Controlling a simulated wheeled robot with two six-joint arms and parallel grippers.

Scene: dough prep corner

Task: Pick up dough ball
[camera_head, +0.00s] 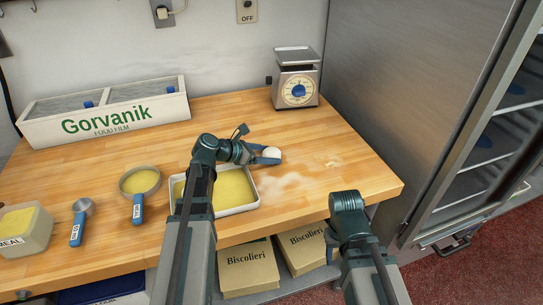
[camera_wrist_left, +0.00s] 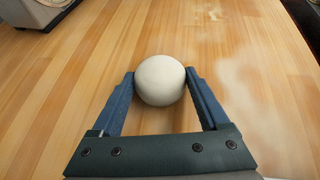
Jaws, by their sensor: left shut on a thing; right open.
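The dough ball (camera_head: 272,152) is a smooth white ball over the wooden table, right of the tray of yellow meal. My left gripper (camera_head: 266,157) is shut on it. In the left wrist view the dough ball (camera_wrist_left: 160,80) sits between the two blue fingertips of my left gripper (camera_wrist_left: 160,84), one on each side. I cannot tell whether the ball touches the table. My right gripper (camera_head: 335,245) is low at the table's front edge, away from the ball; its fingers are mostly hidden behind my right arm.
A white tray of yellow meal (camera_head: 252,205) lies under my left arm. A kitchen scale (camera_head: 296,88) stands behind the ball. Scoops, a meal tub (camera_head: 22,232) and a Gorvanik film box (camera_head: 105,112) are at left. Floured table right of the ball is clear. A steel cabinet (camera_head: 420,80) bounds the right.

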